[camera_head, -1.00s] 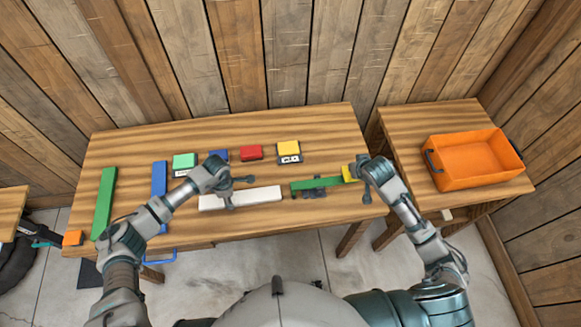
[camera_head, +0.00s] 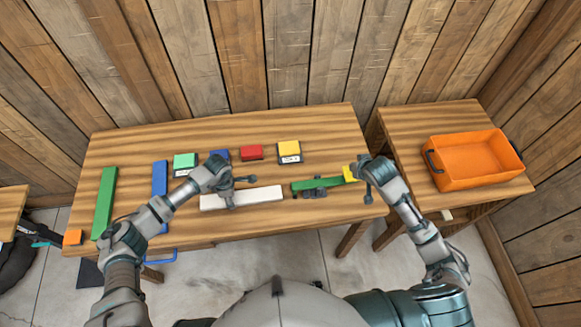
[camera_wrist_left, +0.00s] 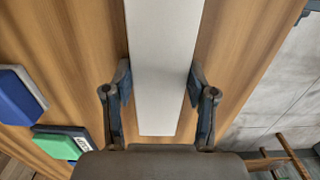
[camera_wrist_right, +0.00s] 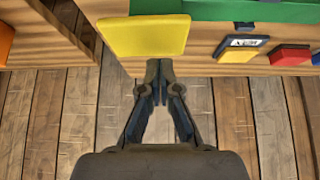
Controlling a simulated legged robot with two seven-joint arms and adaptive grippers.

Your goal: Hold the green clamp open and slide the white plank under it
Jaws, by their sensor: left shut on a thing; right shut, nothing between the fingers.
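The white plank (camera_head: 262,195) lies flat on the table, running left to right. My left gripper (camera_head: 233,190) is shut on it; in the left wrist view a finger touches each long side of the plank (camera_wrist_left: 163,70). The green clamp (camera_head: 318,183) lies right of the plank, with a small gap between them. Its yellow end (camera_head: 349,174) points right and also shows in the right wrist view (camera_wrist_right: 145,36). My right gripper (camera_wrist_right: 158,84) is shut and empty, with its fingertips close to the yellow end. I cannot tell whether they touch it.
Green, blue, red and yellow blocks (camera_head: 289,148) stand along the back of the table. A long green bar (camera_head: 104,203) and a blue bar (camera_head: 159,190) lie at the left. An orange crate (camera_head: 462,180) sits on the side table at the right.

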